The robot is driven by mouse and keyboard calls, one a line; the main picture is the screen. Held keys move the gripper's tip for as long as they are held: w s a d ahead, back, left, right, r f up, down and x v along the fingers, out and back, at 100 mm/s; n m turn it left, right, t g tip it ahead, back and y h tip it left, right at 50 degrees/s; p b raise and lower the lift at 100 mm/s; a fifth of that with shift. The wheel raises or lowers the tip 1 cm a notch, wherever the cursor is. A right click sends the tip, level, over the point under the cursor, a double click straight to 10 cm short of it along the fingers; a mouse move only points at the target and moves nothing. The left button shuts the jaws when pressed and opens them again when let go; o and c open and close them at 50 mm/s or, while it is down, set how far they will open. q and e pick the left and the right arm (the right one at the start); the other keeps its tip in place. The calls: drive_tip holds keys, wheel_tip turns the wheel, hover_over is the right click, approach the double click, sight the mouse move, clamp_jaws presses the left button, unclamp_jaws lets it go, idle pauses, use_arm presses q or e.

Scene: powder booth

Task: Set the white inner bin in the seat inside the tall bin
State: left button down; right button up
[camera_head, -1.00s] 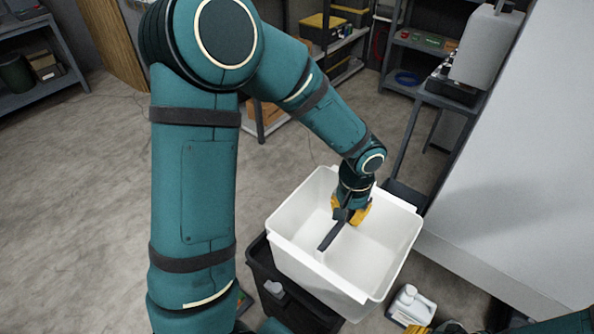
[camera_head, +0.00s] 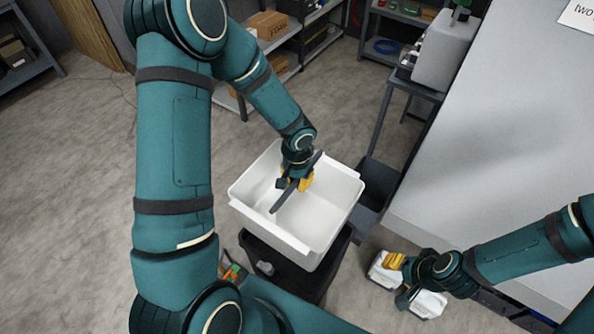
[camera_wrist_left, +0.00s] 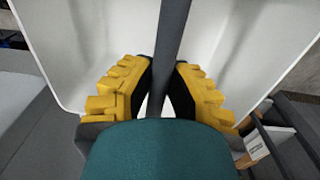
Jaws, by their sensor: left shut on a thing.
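The white inner bin (camera_head: 318,232) hangs by a dark bar handle (camera_head: 283,196) across its opening, upright or slightly tilted. My left gripper (camera_head: 294,184) is shut on that handle. In the left wrist view its yellow-padded fingers (camera_wrist_left: 160,88) press on both sides of the bar (camera_wrist_left: 172,30), with white bin walls behind. A black bin (camera_head: 290,272), which looks like the tall bin, stands below and is partly covered by the white bin; its seat is hidden.
A dark open box (camera_head: 374,187) sits right of the white bin. A large pale panel (camera_head: 480,150) fills the right side. Shelves (camera_head: 290,50) stand behind. Floor at left is clear.

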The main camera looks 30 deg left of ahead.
use_arm(q)
drive_tip(key=shift+f, duration=0.1)
drive_tip(key=b, duration=0.7)
hover_over(297, 219)
wheel_tip(297, 219, down, 10)
drive_tip(key=r, duration=0.1)
wheel_tip(297, 219, down, 10)
drive_tip(key=b, duration=0.6)
drive_tip(key=shift+r, duration=0.25)
wheel_tip(297, 219, down, 3)
drive_tip(key=shift+b, duration=0.95)
drive_tip(key=shift+f+b, duration=1.75)
drive_tip(key=shift+f, duration=0.85)
use_arm(e)
wheel_tip(297, 219, down, 19)
drive_tip(key=s, duration=0.1)
drive_tip(key=shift+a, duration=0.25)
drive_tip(key=shift+r, duration=0.1)
use_arm(q)
drive_tip(key=shift+f, duration=0.1)
